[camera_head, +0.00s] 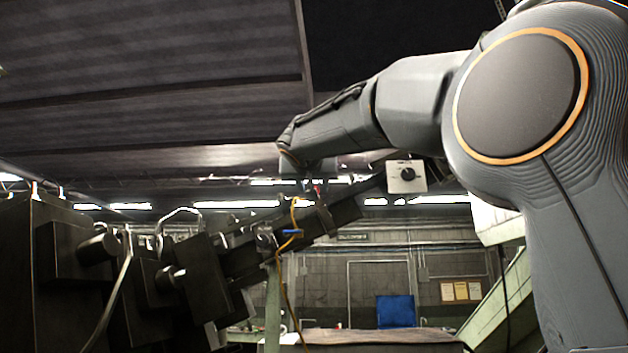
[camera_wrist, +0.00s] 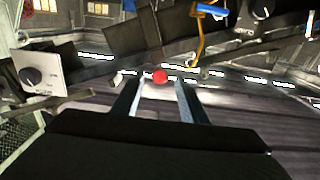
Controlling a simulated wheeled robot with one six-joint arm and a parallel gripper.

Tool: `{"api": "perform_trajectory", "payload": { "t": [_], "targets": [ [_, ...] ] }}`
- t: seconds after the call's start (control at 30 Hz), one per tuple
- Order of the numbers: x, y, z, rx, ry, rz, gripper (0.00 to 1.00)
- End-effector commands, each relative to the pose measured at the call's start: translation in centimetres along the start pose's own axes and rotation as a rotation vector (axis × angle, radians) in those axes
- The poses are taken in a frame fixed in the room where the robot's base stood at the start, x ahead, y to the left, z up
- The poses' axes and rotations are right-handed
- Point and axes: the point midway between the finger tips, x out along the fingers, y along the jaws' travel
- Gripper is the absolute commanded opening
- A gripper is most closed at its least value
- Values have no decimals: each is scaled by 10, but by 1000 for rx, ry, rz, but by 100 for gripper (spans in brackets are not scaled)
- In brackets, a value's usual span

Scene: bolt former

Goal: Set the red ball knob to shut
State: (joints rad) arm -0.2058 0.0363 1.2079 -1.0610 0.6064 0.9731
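The red ball knob (camera_wrist: 160,76) shows in the wrist view just past and between the two fingertips of my gripper (camera_wrist: 158,84). The fingers stand apart, with a gap on both sides of the ball. I cannot tell whether the ball lies between the tips or a little beyond them. In the head view the knob is a small red spot (camera_head: 317,188) right below my gripper (camera_head: 308,185), on the dark slanted machine. The lever or stem under the ball is too small to make out.
A white box with a black rotary knob (camera_head: 407,177) is right of my gripper; a similar one (camera_wrist: 38,75) shows at left in the wrist view. Dark machine blocks (camera_head: 200,275) fill the lower left.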

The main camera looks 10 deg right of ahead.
Motion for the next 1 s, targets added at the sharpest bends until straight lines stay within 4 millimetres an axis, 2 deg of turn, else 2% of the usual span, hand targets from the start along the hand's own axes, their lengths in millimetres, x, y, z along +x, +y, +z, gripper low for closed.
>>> {"api": "perform_trajectory", "payload": {
  "t": [0.2,0.47,0.5,0.73,1.0],
  "targets": [
    [14,0,0,0,0,0,39],
    [16,0,0,0,0,0,39],
    [16,0,0,0,0,0,38],
    [15,0,0,0,0,-1,0],
    [14,1,1,2,0,-1,0]
  ]
}}
